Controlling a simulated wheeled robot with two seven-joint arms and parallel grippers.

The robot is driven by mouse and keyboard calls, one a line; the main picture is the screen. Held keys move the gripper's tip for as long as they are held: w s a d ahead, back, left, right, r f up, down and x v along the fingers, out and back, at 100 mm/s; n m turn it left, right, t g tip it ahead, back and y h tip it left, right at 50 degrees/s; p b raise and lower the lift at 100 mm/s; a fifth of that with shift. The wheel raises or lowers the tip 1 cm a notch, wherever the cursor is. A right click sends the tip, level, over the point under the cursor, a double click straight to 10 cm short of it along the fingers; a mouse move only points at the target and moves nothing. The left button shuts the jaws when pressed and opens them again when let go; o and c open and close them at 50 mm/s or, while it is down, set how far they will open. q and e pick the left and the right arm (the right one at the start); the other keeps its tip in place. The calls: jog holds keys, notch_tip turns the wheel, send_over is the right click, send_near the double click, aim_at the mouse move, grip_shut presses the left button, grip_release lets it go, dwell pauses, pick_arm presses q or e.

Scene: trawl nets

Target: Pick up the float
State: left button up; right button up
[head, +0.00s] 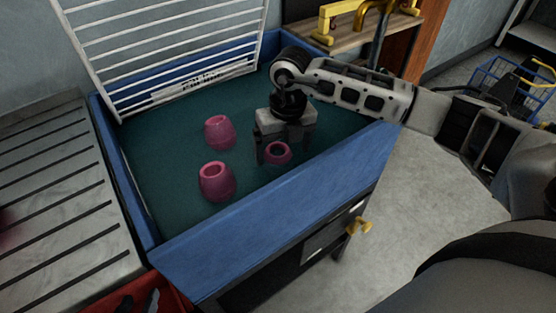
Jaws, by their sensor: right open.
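Three pink floats with open tops are in the blue-rimmed bin with a dark green bottom. One float (277,159) is at the right, at my right gripper (282,152). The right gripper points down and is open, with its fingers on either side of this float; whether they touch it I cannot tell. Another float (219,139) is further back to the left, and a third float (214,188) is nearer the front left. Both stand clear of the gripper. My left gripper is not in view.
The bin's blue front wall (270,235) is raised. A white wire rack (160,50) leans over the bin's back left. A slatted grey surface (60,200) adjoins it on the left. A red container (170,295) is at the lower left; a blue wire basket (505,85) is far right.

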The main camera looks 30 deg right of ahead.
jog(key=shift+w+a+f, duration=0.15)
jog(key=shift+f, duration=0.75)
jog(key=shift+w+a+f, duration=0.1)
jog(key=shift+f, duration=0.8)
jog(key=shift+w+a+f, duration=0.15)
jog(key=shift+f, duration=0.75)
jog(key=c, duration=1.2)
